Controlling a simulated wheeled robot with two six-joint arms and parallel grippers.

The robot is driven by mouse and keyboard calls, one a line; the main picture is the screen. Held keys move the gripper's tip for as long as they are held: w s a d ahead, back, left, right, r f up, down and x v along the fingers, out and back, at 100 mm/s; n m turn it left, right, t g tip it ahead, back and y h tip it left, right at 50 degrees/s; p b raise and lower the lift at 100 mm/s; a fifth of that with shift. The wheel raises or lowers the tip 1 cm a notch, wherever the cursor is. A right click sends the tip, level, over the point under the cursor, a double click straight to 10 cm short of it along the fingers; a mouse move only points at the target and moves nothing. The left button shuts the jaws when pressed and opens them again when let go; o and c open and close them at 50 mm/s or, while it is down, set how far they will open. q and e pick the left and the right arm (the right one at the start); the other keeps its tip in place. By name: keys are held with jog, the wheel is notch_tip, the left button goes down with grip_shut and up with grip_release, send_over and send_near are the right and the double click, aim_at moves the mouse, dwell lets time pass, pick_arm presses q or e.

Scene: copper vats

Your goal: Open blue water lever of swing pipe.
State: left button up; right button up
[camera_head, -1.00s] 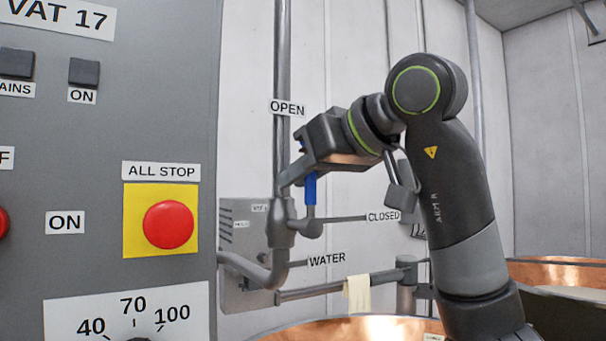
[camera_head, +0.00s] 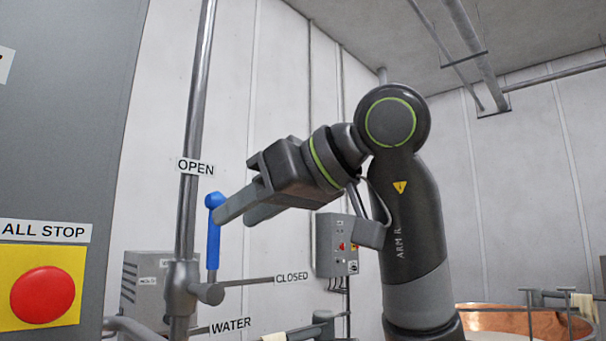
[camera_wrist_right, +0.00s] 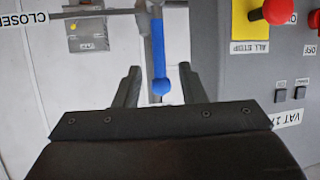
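The blue water lever (camera_head: 213,235) stands upright on the grey pipe valve, its ball end up toward the OPEN label (camera_head: 196,166). The CLOSED label (camera_head: 292,278) is out to the right of the valve. My right gripper (camera_head: 236,216) is open, its fingers at the height of the lever's top. In the right wrist view the lever (camera_wrist_right: 158,55) shows between the two spread fingers (camera_wrist_right: 159,86), with a gap on each side. Its ball end lies between the fingertips. My left gripper is not in view.
The grey control panel with the red ALL STOP button (camera_head: 42,294) stands close on the left. A vertical pipe (camera_head: 200,80) rises above the valve. A grey wall box (camera_head: 337,245) is behind my right arm. A copper vat (camera_head: 515,322) is at the lower right.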

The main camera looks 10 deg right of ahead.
jog(key=p+v, duration=0.3)
jog(key=v, duration=0.6)
jog(key=shift+p, duration=0.3)
jog(key=shift+s, duration=0.1)
dwell(0.4)
